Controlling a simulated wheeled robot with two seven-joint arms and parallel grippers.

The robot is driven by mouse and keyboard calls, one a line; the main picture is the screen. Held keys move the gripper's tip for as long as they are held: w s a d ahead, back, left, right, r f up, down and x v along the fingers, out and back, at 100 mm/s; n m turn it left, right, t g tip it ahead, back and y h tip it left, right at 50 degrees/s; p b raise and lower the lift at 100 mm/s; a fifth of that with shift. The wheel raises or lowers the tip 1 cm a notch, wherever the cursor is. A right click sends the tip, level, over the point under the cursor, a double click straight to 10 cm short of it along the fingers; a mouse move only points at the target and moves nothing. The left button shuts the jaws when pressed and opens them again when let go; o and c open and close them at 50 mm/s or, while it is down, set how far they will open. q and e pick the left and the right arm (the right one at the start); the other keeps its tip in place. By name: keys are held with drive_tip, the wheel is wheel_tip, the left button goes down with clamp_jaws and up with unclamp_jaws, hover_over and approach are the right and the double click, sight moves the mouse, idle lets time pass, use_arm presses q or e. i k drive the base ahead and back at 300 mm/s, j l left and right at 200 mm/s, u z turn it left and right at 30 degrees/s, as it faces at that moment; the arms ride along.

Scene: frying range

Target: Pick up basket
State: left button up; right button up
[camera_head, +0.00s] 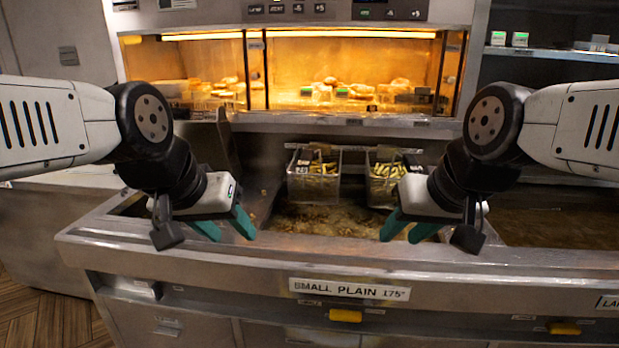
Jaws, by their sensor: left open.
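Two wire fry baskets hang side by side at the back of the fryer: the left basket (314,188) and the right basket (380,192). Both hold yellowish-green fried pieces. My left gripper (224,227) has teal fingers spread apart and empty; it is over the fryer's front left edge, in front and left of the left basket. My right gripper (408,229) also has its teal fingers apart and empty, in front of the right basket and a little to its right. It covers part of the oil area. Neither gripper touches a basket.
The fryer oil (320,218) lies open below the baskets. A lit heated cabinet (340,75) with food stands behind. Another vat (560,229) is at right.

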sight(314, 170)
drive_tip(key=u, duration=0.95)
drive_tip(key=z, duration=0.95)
drive_tip(key=k+l+z, duration=0.2)
drive_tip(key=j, duration=0.95)
drive_tip(key=i+l, duration=0.2)
